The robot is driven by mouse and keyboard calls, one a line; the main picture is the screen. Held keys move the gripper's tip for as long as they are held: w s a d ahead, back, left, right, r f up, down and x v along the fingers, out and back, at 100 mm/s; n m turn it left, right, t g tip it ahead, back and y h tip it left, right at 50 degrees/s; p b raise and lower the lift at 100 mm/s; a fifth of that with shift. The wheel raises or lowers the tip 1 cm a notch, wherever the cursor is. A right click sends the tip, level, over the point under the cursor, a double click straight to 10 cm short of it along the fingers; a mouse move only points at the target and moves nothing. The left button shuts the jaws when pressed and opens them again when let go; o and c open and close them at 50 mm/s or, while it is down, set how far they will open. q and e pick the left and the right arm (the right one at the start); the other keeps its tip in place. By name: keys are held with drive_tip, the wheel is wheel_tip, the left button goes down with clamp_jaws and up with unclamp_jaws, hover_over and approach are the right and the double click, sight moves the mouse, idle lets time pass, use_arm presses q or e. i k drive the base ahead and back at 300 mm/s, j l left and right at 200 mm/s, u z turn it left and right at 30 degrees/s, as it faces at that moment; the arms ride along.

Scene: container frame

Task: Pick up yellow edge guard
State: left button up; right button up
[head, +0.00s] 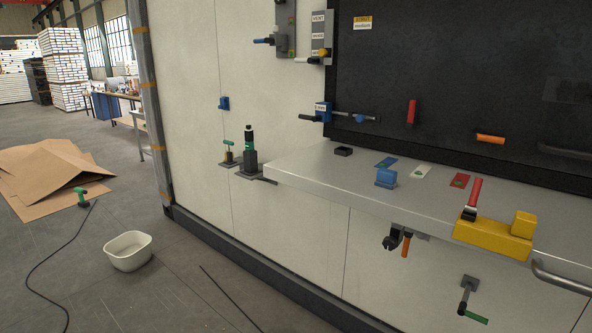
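The yellow edge guard (492,239) is a long yellow piece on the front edge of the grey metal shelf (330,178), at the right of the head view. A smaller yellow block (523,224) sits on its right end; I cannot tell whether the two are one piece. A red-handled tool (474,195) with a dark and metal lower end stands right behind the guard's left end and hides a little there. Neither of my grippers is in view, and nothing is seen holding the guard.
A blue block (386,178), a small black tray (343,151) and coloured cards lie on the shelf. A grey bar handle (560,277) juts out right of the guard. A black clamp-like fitting (392,239) hangs below the shelf. A white tub (128,251) stands on the floor.

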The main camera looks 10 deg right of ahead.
sight(516, 242)
drive_tip(key=z, duration=1.45)
